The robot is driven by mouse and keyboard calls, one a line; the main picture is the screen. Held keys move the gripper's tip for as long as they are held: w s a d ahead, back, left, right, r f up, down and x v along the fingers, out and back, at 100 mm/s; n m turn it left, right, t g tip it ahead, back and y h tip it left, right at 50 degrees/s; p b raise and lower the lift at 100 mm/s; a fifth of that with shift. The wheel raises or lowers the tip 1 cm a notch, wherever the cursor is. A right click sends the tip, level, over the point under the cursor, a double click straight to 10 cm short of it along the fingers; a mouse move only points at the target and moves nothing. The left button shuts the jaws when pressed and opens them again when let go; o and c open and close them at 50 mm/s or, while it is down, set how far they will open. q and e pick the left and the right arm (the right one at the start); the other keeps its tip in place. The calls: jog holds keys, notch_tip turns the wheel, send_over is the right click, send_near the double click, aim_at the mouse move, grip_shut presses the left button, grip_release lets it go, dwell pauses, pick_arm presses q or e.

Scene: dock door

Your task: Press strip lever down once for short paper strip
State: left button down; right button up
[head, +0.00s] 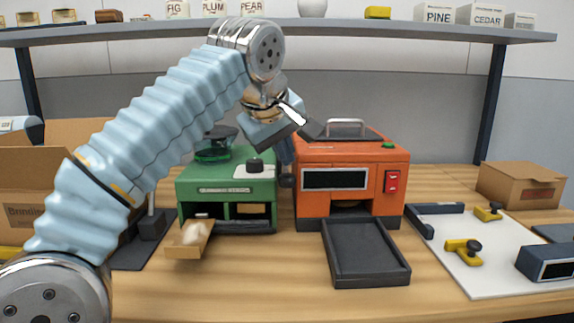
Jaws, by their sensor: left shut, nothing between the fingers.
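My left gripper (312,129) is shut and empty, held in the air in front of the orange machine's upper left corner. Its arm comes in from the left and bends over the green machine. The orange machine (393,157) has a dark display, a red switch, a green button and a low front slot. I cannot tell for certain which part is the strip lever. A thin grey upright piece (151,201) stands at a dark device (153,224) on the left, partly hidden by my arm. A dark round knob (287,181) sits between the machines. No paper strip is clearly visible. My right gripper is out of view.
The green machine (185,190) has front openings and a small tan tray (180,252) sticking out. A dark tray (382,279) lies before the orange machine. Right are a white board (490,286) with yellow clamps and a cardboard box (510,186). A shelf (380,31) spans the back.

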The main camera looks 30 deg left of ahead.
pick_arm(q)
jog(key=shift+r, duration=0.1)
jog(key=shift+w+r, duration=0.2)
jog(key=shift+r, duration=0.7)
jog(key=shift+w+r, duration=0.15)
jog(key=shift+r, duration=0.75)
jog(key=shift+a+r, duration=0.15)
jog(key=shift+r, duration=0.5)
